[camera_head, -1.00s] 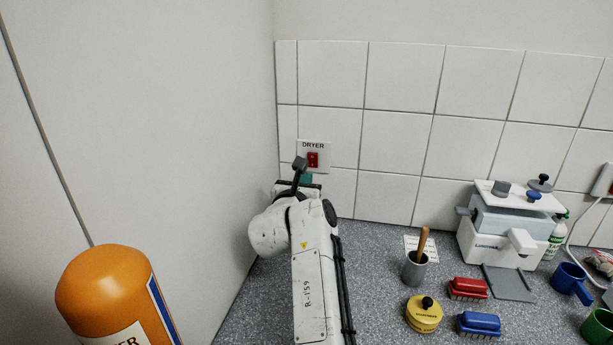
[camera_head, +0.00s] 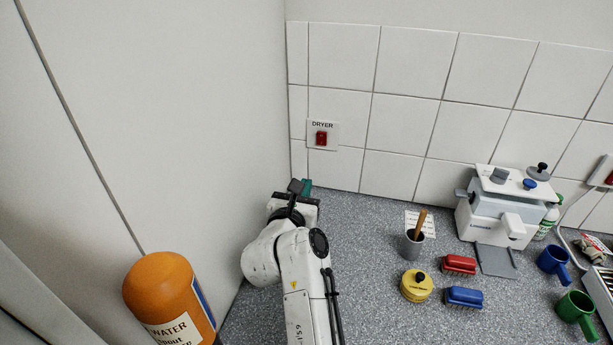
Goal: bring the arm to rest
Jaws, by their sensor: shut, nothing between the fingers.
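My white arm (camera_head: 300,275) reaches up from the bottom of the view over the grey speckled counter. My gripper (camera_head: 298,188) is at its far end, small and partly hidden by the wrist, with dark and teal parts showing. It is shut and I see nothing held in it. It is below and left of the red DRYER switch (camera_head: 321,138) on the tiled wall, apart from it.
An orange water bottle (camera_head: 165,295) stands close at lower left. On the counter at right are a grey pot with a wooden handle (camera_head: 411,242), a yellow tin (camera_head: 416,284), a red brush (camera_head: 459,264), a blue brush (camera_head: 464,297), a white machine (camera_head: 495,215) and mugs (camera_head: 553,262).

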